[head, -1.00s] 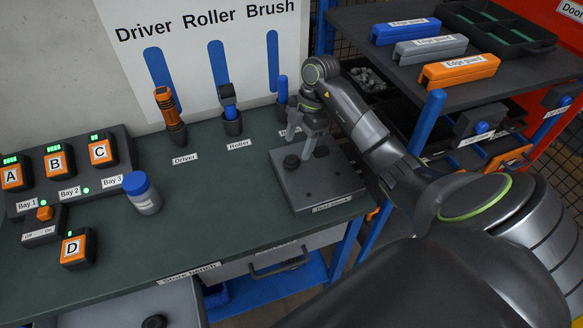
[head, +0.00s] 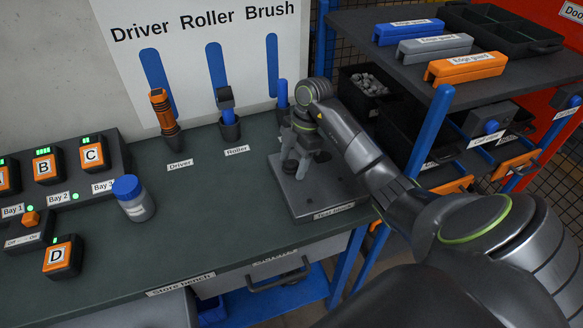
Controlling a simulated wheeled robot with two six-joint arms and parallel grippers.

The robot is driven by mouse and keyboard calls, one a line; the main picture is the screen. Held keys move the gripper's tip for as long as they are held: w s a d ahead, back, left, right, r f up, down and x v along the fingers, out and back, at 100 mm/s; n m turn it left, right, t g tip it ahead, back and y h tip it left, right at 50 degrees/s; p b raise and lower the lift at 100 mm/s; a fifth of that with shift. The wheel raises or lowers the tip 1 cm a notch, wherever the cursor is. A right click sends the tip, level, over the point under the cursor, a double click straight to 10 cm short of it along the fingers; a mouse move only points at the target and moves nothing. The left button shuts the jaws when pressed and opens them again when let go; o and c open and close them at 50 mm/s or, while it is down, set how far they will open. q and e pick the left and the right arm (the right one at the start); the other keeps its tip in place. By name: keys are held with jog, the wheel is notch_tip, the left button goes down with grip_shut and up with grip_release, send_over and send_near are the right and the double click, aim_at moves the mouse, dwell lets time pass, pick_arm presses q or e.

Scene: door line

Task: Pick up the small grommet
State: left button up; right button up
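The test block (head: 330,196) is a grey plate on the bench. A small dark round piece, which looks like the small grommet, lies at the block's left side; my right gripper now mostly covers it. My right gripper (head: 296,170) points down with its fingertips low over that spot. A gap shows between the fingers, but whether they touch or grip the dark piece cannot be told. A dark round spot (head: 323,156) shows on the block just right of the gripper; hole or part is unclear. My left gripper is not in view.
A driver (head: 163,113) and a roller (head: 228,110) stand in holders behind, left of my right arm. A blue-capped jar (head: 133,199) and battery D (head: 62,257) stand on the bench's left. A rack with edge guards (head: 466,69) stands right. The middle bench is clear.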

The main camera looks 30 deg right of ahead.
aim_at(293, 162)
jog(key=c, duration=1)
jog(key=shift+c, duration=0.2)
jog(key=shift+r, duration=0.6)
notch_tip(293, 162, up, 9)
jog(key=p, duration=0.8)
jog(key=shift+f, duration=0.1)
